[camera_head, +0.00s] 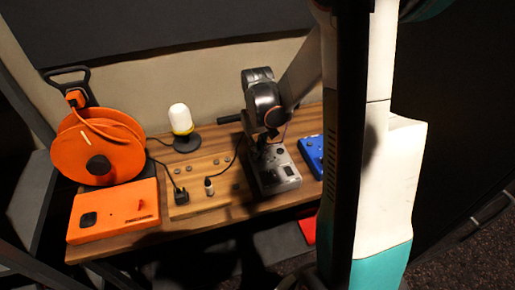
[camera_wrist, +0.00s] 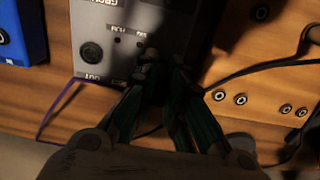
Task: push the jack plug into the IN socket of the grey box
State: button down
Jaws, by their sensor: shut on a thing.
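The grey box (camera_head: 277,177) stands on the wooden desk, and my gripper (camera_head: 264,140) is over its far part. In the wrist view the box's face (camera_wrist: 118,18) shows a round black socket and the printed word OUT. My gripper (camera_wrist: 156,82) is shut at the box's edge nearest the wrist. The jack plug is between the fingertips, dark and mostly hidden.
A blue box (camera_head: 312,152) stands close to the right of the grey box. To the left are a wooden board (camera_head: 215,204) with a black plug (camera_head: 181,196) and a small connector (camera_head: 209,186), a lamp (camera_head: 181,122), an orange box (camera_head: 100,220) and an orange reel (camera_head: 70,150).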

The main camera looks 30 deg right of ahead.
jog(key=c, duration=1.6)
grip_release()
notch_tip(320, 180, up, 12)
